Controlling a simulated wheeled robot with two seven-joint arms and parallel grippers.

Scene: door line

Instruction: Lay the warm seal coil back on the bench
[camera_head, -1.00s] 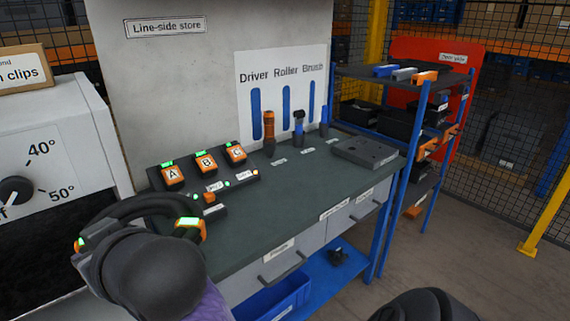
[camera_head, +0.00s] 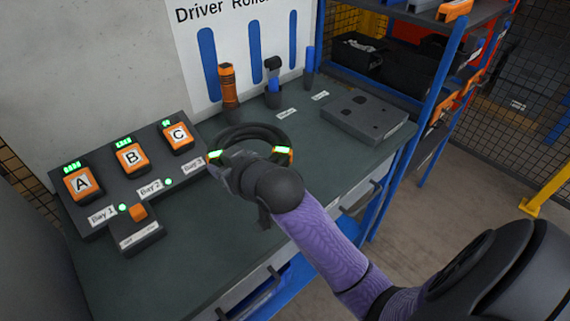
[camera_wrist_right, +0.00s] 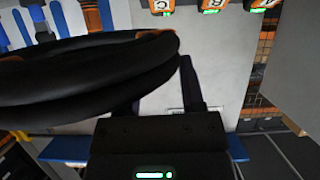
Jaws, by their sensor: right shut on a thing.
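The seal coil (camera_head: 252,131) is a thick black ring of several turns with orange bands. In the head view it is over the middle of the bench top, behind my right gripper (camera_head: 238,163). That gripper is shut on the coil's near side. The coil also fills the left of the right wrist view (camera_wrist_right: 85,75), at the fingers (camera_wrist_right: 165,95). Whether the coil touches the bench (camera_head: 215,255) is not clear. The gripper hides part of the coil's near side. My left gripper is not in view.
Orange units A (camera_head: 83,184), B (camera_head: 131,157) and C (camera_head: 177,136) sit in a dock at the left. A small box with an orange top (camera_head: 138,233) is before it. Upright tools (camera_head: 228,88) stand behind, and a grey block (camera_head: 365,118) is at the right.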

